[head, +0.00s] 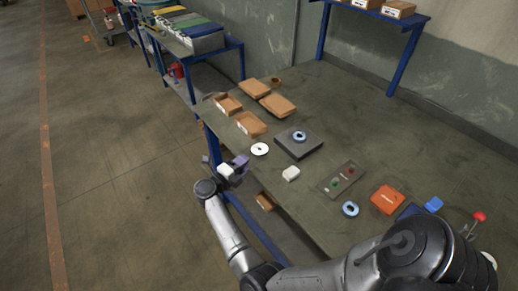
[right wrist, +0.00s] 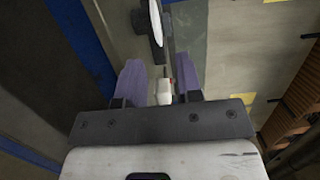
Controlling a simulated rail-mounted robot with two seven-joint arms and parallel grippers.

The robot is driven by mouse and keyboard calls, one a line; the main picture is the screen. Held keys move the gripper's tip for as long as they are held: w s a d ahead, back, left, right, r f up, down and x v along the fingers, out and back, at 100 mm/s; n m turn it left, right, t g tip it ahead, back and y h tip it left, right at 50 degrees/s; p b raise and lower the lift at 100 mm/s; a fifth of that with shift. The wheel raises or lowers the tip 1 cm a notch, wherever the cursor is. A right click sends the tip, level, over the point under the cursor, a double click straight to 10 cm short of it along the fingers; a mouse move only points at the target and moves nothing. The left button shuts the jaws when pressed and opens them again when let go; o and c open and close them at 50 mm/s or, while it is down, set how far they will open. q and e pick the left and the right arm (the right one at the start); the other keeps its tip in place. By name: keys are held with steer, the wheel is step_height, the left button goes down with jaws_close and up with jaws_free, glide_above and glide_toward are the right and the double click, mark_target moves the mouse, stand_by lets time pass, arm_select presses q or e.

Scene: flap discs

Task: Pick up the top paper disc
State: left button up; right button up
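A flat white disc (head: 259,149) with a dark centre lies near the left edge of the table, in front of the cardboard boxes. I cannot tell whether it is one disc or a stack. My right gripper (head: 241,161), with purple fingers, is beside the table edge, just left of and nearer than the white disc, apart from it. In the right wrist view its fingers (right wrist: 159,75) are spread with a gap between them, holding nothing visible. A white disc shape (right wrist: 156,22) shows partly, beyond the fingertips, cut by the top edge. My left gripper is out of view.
A dark grey block (head: 287,148) bearing a blue ring disc (head: 299,136) stands right of the white disc. A small white block (head: 291,174), another blue ring disc (head: 350,209), a button panel (head: 340,178) and an orange box (head: 387,199) lie nearer. Cardboard boxes (head: 250,123) stand behind.

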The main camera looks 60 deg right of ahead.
mark_target(252, 163)
steer(key=x, duration=0.5)
steer(key=shift+w, duration=0.15)
steer(key=shift+f, duration=0.1)
steer(key=shift+a, duration=0.1)
steer(key=shift+c, duration=0.3)
jaws_close()
